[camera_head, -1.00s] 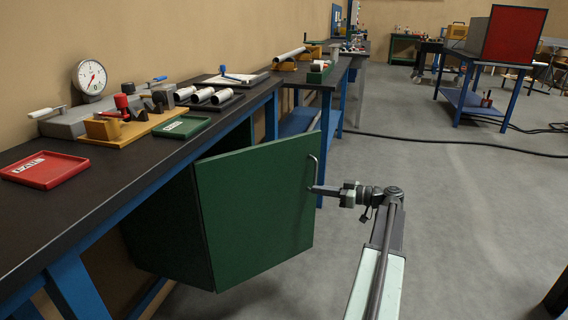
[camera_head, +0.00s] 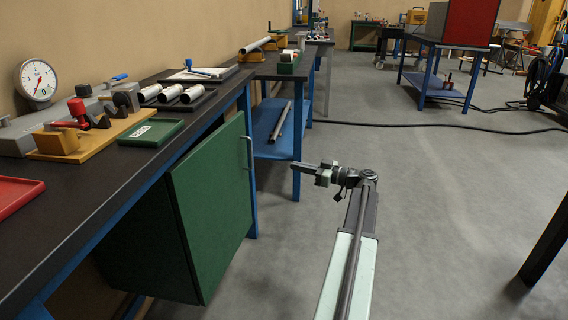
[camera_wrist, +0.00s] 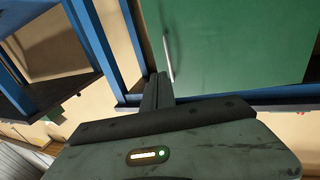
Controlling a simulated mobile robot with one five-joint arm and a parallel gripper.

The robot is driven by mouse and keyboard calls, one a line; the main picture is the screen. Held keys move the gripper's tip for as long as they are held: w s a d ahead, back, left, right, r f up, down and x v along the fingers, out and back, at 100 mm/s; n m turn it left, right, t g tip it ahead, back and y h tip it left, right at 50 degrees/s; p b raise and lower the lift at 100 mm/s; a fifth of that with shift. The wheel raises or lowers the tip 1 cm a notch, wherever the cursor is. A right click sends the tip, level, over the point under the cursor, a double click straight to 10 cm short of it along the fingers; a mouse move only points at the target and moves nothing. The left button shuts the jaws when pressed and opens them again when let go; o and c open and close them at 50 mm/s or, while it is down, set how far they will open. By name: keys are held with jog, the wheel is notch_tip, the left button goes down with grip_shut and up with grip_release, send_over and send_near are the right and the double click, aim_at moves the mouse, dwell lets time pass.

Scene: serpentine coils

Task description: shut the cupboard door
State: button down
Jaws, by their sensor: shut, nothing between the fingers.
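The green cupboard door (camera_head: 215,195) hangs under the bench, hinged along its near left edge. In the wrist view the door (camera_wrist: 230,45) fills the upper right, with the handle (camera_wrist: 168,58) just beyond my fingertips. My gripper (camera_head: 296,168) is shut and empty, to the right of the handle and apart from it in the head view. In the wrist view the fingers (camera_wrist: 158,78) point toward the door's handle side.
The dark benchtop (camera_head: 95,195) carries a dial gauge (camera_head: 38,80), a red tray (camera_head: 15,192) and a green tray (camera_head: 152,132). A blue bench leg and blue shelf (camera_head: 275,125) stand beyond the door.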

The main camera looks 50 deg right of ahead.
send_near(246, 153)
jog(key=shift+w+a, duration=0.15)
jog(key=shift+a, duration=0.3)
jog(key=w+a+n+y, duration=0.1)
jog(key=w, duration=0.2)
jog(key=w+a+n+g+y, duration=0.1)
jog(key=w+y, duration=0.1)
jog(key=w, duration=0.2)
jog(key=w+a+n+g+y, duration=0.1)
jog(key=w, duration=0.3)
jog(key=shift+w+a+y, duration=0.25)
jog(key=shift+a+y, duration=0.15)
jog(key=shift+w+a+r+n, duration=0.15)
jog(key=shift+w+a+n, duration=0.1)
jog(key=shift+a+n, duration=0.05)
jog(key=shift+d, duration=0.15)
jog(key=shift+s+d, duration=0.2)
jog(key=shift+s, duration=0.15)
jog(key=v, duration=1.4)
